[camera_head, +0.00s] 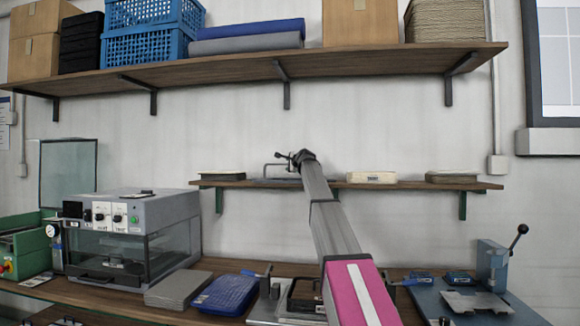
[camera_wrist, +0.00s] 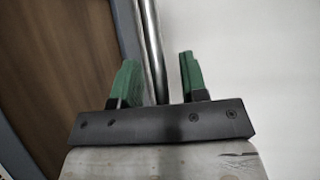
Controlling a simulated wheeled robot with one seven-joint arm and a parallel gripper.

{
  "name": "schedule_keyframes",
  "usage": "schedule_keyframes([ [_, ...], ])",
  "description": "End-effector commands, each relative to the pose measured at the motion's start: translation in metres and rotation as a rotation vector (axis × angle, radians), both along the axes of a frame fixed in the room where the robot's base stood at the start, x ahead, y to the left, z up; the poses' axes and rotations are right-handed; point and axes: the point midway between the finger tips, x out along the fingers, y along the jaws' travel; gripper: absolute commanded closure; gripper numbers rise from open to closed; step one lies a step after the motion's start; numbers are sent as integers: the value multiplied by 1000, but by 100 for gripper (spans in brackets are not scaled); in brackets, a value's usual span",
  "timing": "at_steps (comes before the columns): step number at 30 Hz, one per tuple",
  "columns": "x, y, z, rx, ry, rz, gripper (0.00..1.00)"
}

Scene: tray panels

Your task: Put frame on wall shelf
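A thin metal frame (camera_head: 266,172), seen as an upright outline like a handle, is at the middle of the lower wall shelf (camera_head: 235,184), over a flat grey piece (camera_head: 275,182) lying there. Whether these are one part I cannot tell. My gripper (camera_head: 284,156) is at the top of this outline, small and dark in the head view. In the wrist view my gripper (camera_wrist: 158,62) has its two green fingers apart, with a metal rod (camera_wrist: 152,40) between them. A gap shows between the rod and the right finger. My arm hides the shelf just right of the frame.
On the lower shelf a dark flat item (camera_head: 222,176) lies left; a cream block (camera_head: 371,177) and a brown box (camera_head: 452,177) lie right. The loaded upper shelf (camera_head: 220,72) overhangs. Below, the bench holds a grey machine (camera_head: 165,220), a blue tray (camera_head: 225,294) and a lever press (camera_head: 492,265).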

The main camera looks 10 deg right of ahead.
Motion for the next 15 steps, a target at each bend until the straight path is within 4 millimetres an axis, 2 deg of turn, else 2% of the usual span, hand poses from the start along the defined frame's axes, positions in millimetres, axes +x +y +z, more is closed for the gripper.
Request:
schedule_keyframes([
  [4,0,0,4,0,0,0,60],
  [8,-12,-3,4,0,0,0,60],
  [15,-50,-14,9,0,-1,-1,60],
])
